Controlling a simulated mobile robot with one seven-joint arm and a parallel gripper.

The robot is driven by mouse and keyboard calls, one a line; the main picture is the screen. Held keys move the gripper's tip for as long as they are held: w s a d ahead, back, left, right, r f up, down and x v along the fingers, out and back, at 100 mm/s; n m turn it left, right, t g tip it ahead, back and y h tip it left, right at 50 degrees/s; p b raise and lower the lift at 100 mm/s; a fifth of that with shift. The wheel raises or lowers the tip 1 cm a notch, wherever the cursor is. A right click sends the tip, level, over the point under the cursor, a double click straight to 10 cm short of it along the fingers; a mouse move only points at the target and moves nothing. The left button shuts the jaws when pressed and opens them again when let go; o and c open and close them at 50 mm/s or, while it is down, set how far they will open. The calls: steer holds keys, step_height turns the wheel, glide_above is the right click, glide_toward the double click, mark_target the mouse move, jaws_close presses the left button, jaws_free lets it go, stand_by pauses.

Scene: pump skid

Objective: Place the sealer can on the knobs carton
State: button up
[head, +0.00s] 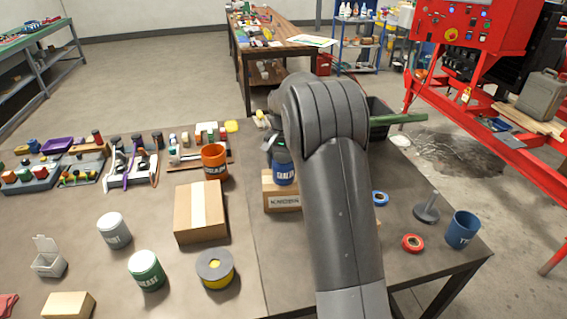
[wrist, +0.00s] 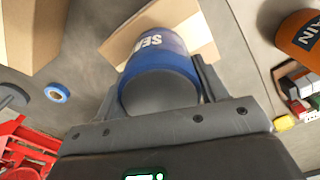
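The sealer can (head: 284,171) is blue with a dark grey top and white lettering. In the head view it is upright, over the cardboard knobs carton (head: 283,202) in the middle of the table. In the wrist view the can (wrist: 158,75) sits between my gripper's (wrist: 160,66) two fingers, which press its sides. The carton (wrist: 142,22) shows behind the can there. I cannot tell whether the can's base touches the carton's top. In the head view my gripper (head: 271,146) is partly hidden by my arm.
An orange tin (head: 215,160) and a larger taped carton (head: 200,211) stand left of the knobs carton. A blue tape roll (head: 380,198), a red tape roll (head: 412,243) and a blue cup (head: 463,229) are at the right. Bare tabletop lies just in front of the knobs carton.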

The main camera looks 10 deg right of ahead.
steer(key=o, duration=0.4)
steer(key=shift+o, duration=0.2)
step_height(320, 180, up, 11)
steer(key=shift+r, duration=0.1)
steer(key=shift+s+r, duration=0.1)
steer(key=shift+r, duration=0.55)
steer(key=s+r+n+t, duration=0.1)
steer(key=s+r, duration=0.2)
steer(key=s, duration=0.3)
steer(key=s+a+r+n+t, duration=0.1)
steer(key=s+r, duration=0.2)
steer(key=s, duration=0.4)
steer(key=s+r+n+t, duration=0.1)
steer(key=s+r, duration=0.1)
steer(key=s, duration=0.4)
steer(key=s+f+n+t, duration=0.1)
steer(key=s+f, duration=0.2)
steer(key=s, duration=0.7)
steer(key=s+a+f+n+t, duration=0.1)
steer(key=s+f, duration=0.2)
steer(key=s, duration=0.6)
steer(key=shift+s+a+t, duration=0.25)
steer(key=shift+s+t, duration=0.05)
steer(key=shift+s, duration=0.1)
